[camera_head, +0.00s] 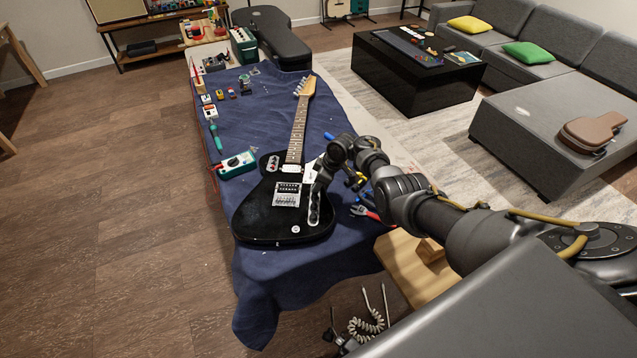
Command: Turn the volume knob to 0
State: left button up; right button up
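A black electric guitar (262,212) lies on its back on a blue cloth, its neck pointing to the far end of the table. A light metal control plate (314,208) with small dark knobs sits at the right side of its body. I cannot tell which knob is the volume knob or where it is set. My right gripper (316,187) points down over the guitar's right side, at the upper end of this plate. Its fingertips are small and dark, so contact and opening cannot be made out. My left gripper is not in view.
A green multimeter (237,164) lies left of the guitar, with several pedals and small tools beyond. Red-handled pliers (366,211) and blue-handled tools lie under my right arm. A guitar case (272,38) stands at the far end. The cloth (270,265) is clear in front.

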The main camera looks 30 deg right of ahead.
jog(key=shift+s+a, duration=0.1)
jog(key=shift+s, duration=0.05)
jog(key=shift+r+p, duration=0.55)
jog(key=shift+p, duration=0.15)
jog(key=p+v, duration=0.6)
jog(key=v, duration=0.1)
jog(key=shift+d, duration=0.25)
jog(key=shift+f, duration=0.1)
